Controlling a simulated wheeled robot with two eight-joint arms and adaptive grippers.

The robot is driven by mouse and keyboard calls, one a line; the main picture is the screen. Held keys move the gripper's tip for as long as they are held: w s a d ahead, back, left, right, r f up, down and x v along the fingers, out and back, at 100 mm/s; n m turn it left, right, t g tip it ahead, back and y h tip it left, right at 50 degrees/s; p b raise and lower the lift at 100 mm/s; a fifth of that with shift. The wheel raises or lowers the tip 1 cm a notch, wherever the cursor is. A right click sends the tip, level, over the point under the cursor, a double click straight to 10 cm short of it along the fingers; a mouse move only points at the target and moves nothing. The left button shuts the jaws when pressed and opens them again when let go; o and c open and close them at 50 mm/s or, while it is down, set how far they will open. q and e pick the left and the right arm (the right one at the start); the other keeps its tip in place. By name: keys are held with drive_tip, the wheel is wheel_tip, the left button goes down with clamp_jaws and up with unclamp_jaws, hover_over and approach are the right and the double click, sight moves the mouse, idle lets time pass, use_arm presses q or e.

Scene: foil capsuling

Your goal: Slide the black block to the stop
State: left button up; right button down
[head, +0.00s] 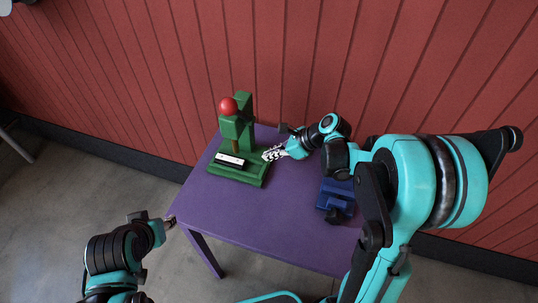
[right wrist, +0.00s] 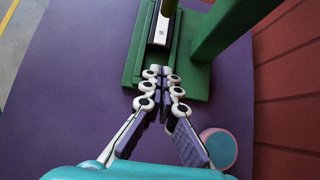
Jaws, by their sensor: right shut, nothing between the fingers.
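The black block (head: 230,162), with a pale strip on it, lies on the base of the green stand (head: 252,173). In the right wrist view the block (right wrist: 152,30) lies in the channel of the green base (right wrist: 130,75), partly cut off by the top edge. My right gripper (head: 266,155) is shut and empty at the right side of the base. In the right wrist view its fingertips (right wrist: 165,72) are just short of the block's near end; I cannot tell if they touch. My left gripper (head: 169,223) is by the table's left corner, away from the block; its jaws are too small to read. I cannot make out the stop.
The stand carries a red ball (head: 228,106) on top. A blue fixture (head: 335,190) with a dark knob (head: 335,216) stands on the right of the purple table (head: 250,215). A pink-and-teal round piece (right wrist: 218,149) shows beside my right fingers. The table's front is clear.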

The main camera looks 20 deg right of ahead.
drive_tip(key=s+d+r+n+t+h+b, duration=0.1)
drive_tip(key=s+n+h+b, duration=0.1)
drive_tip(key=s+n, duration=0.7)
drive_tip(key=s+d+r+n+t+h+b, duration=0.1)
drive_tip(key=s+n+h, duration=0.4)
drive_tip(key=s+n, duration=0.4)
drive_tip(key=shift+s+d+n+h+b, duration=0.2)
drive_tip(key=shift+s+n+h+b, duration=0.15)
drive_tip(key=shift+n, duration=2.95)
drive_tip(key=shift+w+r, duration=0.1)
